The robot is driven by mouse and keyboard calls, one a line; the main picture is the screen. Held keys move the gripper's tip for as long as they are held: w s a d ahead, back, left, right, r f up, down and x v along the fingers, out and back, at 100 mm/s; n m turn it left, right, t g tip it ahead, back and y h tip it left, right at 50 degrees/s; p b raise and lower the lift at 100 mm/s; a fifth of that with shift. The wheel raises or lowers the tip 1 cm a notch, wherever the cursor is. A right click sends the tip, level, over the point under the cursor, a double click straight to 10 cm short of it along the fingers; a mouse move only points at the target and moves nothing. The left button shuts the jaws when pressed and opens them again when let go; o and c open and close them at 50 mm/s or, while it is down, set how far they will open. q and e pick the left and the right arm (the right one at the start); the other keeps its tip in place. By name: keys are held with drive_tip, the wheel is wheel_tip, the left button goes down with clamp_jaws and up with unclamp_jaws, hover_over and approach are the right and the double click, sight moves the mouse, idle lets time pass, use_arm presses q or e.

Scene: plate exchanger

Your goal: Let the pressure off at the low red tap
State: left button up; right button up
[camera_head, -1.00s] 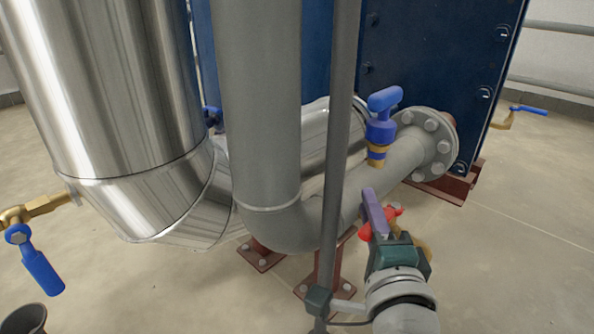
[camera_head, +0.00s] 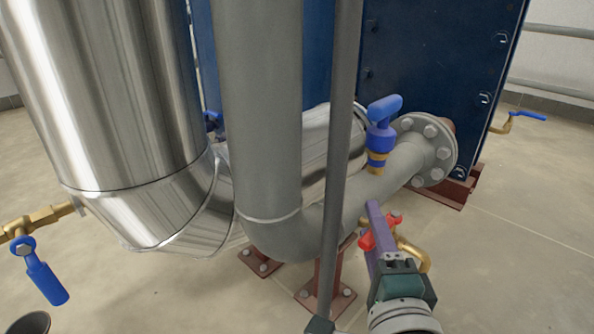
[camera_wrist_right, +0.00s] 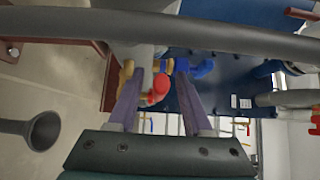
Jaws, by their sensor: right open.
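The low red tap (camera_head: 367,241) sits on a brass fitting below the grey pipe in the head view, partly hidden by my right gripper (camera_head: 375,222). In the right wrist view the red tap handle (camera_wrist_right: 159,86) shows between the two purple fingers of my right gripper (camera_wrist_right: 160,74). The fingers stand apart, one on each side of the red handle. I cannot tell whether either finger touches it. A curved brass pipe (camera_head: 417,254) shows beside the tap. My left gripper is not in view.
A blue-handled valve (camera_head: 382,122) stands on the flanged grey pipe (camera_head: 262,130) just above. A thin dark upright pipe (camera_head: 340,160) passes left of my right gripper. Another blue-handled tap (camera_head: 45,283) is at far left, above a grey funnel (camera_head: 27,323). The floor at right is clear.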

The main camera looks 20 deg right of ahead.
drive_tip(key=p+v, duration=0.2)
drive_tip(key=v, duration=0.5)
drive_tip(key=shift+s+a, duration=0.15)
drive_tip(key=shift+s, duration=0.1)
